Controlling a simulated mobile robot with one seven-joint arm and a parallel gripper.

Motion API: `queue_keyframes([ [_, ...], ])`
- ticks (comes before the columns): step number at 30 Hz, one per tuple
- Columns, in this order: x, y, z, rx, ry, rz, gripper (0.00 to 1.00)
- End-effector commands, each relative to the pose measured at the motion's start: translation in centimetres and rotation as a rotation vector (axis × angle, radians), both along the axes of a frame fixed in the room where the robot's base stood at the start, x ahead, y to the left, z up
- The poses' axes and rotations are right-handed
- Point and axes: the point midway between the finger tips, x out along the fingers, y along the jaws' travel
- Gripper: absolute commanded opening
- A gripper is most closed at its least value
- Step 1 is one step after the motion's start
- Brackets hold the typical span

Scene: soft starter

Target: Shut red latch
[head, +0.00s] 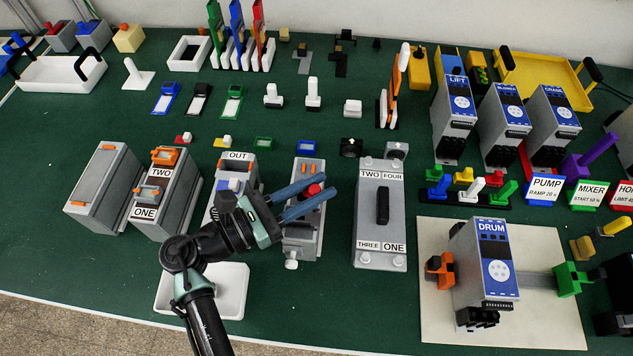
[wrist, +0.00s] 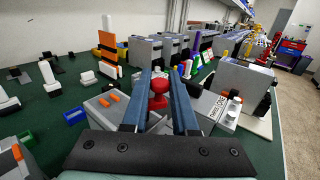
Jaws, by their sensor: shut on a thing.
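A red knob-shaped part (head: 313,189) stands on a grey box (head: 302,235) with orange buttons, right of the box marked OUT. I take the red part to be the red latch. My gripper (head: 327,184) reaches over this box from the lower left, its two blue fingers on either side of the red part. In the wrist view the red part (wrist: 158,86) shows between the fingers, with a rounded top and a wider lower piece. My gripper is shut on it. The fingers hide some of the box's front, and the latch's exact position is hard to tell.
A grey box marked TWO, FOUR, THREE and ONE (head: 370,238) stands close to the right. The OUT box (head: 238,160) is close to the left. A white tray (head: 237,291) lies below my arm. Green table shows between the boxes.

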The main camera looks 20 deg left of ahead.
Motion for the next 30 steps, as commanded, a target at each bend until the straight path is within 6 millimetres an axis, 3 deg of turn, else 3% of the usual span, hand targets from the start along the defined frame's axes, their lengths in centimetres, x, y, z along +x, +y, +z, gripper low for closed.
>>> queue_keyframes([
  [15,-0.8,0.6,0.0,0.003,0.000,-0.389,0.00],
  [30,-1.0,0.5,0.0,0.001,0.000,-0.503,0.00],
])
